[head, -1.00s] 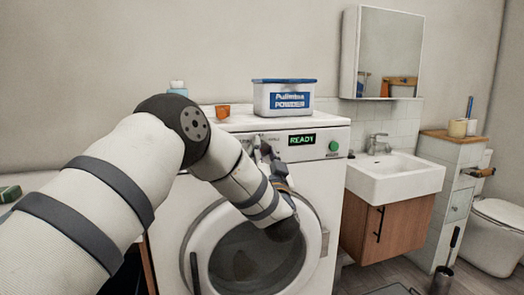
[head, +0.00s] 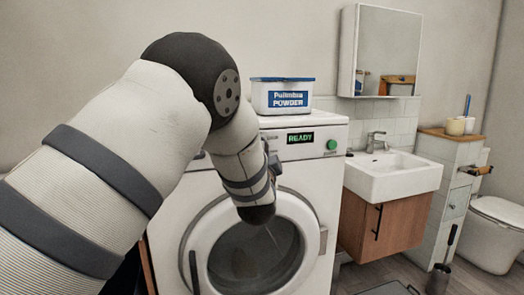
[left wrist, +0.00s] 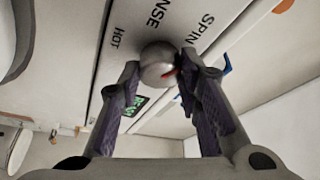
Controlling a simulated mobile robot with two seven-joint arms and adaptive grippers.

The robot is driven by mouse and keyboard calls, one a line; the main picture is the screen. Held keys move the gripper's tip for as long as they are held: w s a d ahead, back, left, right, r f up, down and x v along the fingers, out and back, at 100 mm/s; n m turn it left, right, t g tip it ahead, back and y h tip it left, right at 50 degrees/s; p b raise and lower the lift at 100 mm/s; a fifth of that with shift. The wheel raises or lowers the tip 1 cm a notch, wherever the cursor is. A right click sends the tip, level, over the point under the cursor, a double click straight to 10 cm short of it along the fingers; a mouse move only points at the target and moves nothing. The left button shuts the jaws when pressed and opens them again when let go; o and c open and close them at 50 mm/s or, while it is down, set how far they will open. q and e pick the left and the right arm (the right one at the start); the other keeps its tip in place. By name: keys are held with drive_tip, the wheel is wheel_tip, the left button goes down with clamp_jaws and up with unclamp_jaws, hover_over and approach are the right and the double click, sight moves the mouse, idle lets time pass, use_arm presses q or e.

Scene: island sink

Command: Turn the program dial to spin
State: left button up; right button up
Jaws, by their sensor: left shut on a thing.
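The washing machine (head: 310,180) stands in the middle of the head view. Its display (head: 300,138) reads READY, with a green button (head: 331,145) to the right. In the left wrist view the program dial (left wrist: 156,64) is a round silver knob with a red mark on its right side, close to the right finger. Printed words HOT, a partly covered "NSE" and SPIN lie above it. I cannot tell which word the mark points to. My left gripper (left wrist: 160,70) is shut on the dial, a finger on each side. In the head view my arm hides the dial. My right gripper is not in view.
A powder box (head: 283,97) with a blue lid stands on the machine. The round door (head: 255,255) is below my forearm. A white sink (head: 393,178) with a wooden cabinet is to the right, under a mirror cabinet (head: 385,60).

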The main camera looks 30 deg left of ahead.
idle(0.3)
use_arm(q)
drive_tip(key=o, duration=1.1)
drive_tip(key=shift+o, duration=0.2)
drive_tip(key=v, duration=1.2)
